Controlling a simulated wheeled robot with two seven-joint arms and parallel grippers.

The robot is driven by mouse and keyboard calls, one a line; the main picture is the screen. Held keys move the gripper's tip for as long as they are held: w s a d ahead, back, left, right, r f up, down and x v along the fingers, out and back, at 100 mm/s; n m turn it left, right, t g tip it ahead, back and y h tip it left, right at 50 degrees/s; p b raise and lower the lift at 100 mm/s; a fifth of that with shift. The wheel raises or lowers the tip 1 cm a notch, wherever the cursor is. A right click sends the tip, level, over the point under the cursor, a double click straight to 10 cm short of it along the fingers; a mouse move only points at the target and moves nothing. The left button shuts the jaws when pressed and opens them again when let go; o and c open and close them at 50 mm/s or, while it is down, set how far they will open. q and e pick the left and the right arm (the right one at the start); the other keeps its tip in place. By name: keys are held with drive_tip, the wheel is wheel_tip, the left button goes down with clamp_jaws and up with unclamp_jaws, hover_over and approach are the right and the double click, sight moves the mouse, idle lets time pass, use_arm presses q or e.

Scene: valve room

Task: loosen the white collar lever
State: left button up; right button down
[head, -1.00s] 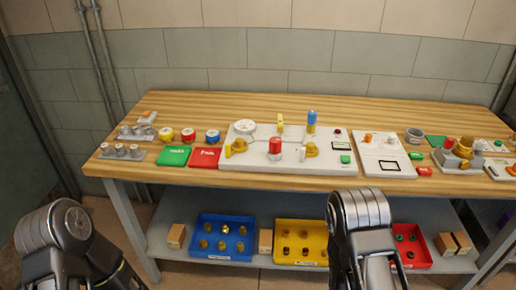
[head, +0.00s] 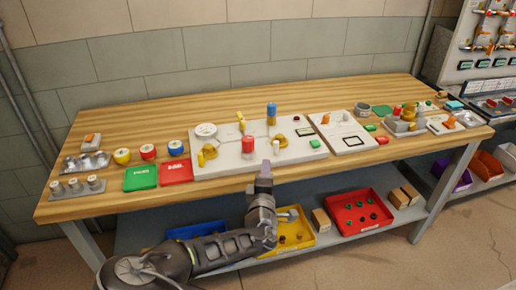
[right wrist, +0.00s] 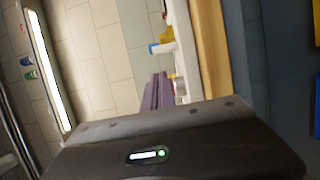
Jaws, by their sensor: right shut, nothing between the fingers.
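In the head view, the long light-grey valve panel (head: 228,161) lies on the workbench. A small white upright part (head: 276,147), which may be the white collar lever, stands near its front edge. It is beside a brass-coloured valve (head: 281,140) and right of a red cylinder (head: 248,145). My right gripper (head: 265,167) is shut and empty, pointing toward the panel's front edge just below the white part. I cannot tell whether they touch. The right wrist view shows mostly a dark gripper body, with the white part not identifiable. My left gripper is out of view.
A green tray (head: 141,178) and a red tray (head: 177,171) lie left of the panel. A second white panel (head: 352,142) lies right of it. Yellow (head: 303,239) and red (head: 345,221) bins stand on the shelf below. Bare wood (head: 170,116) runs behind the panel.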

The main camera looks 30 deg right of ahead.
sight(277, 146)
drive_tip(key=shift+d, duration=0.1)
drive_tip(key=p+x, duration=0.2)
drive_tip(key=x, duration=0.7)
drive_tip(key=shift+d, duration=0.1)
drive_tip(key=shift+w+d+f, duration=0.1)
drive_tip(key=shift+w+d, duration=0.1)
drive_tip(key=shift+w, duration=0.1)
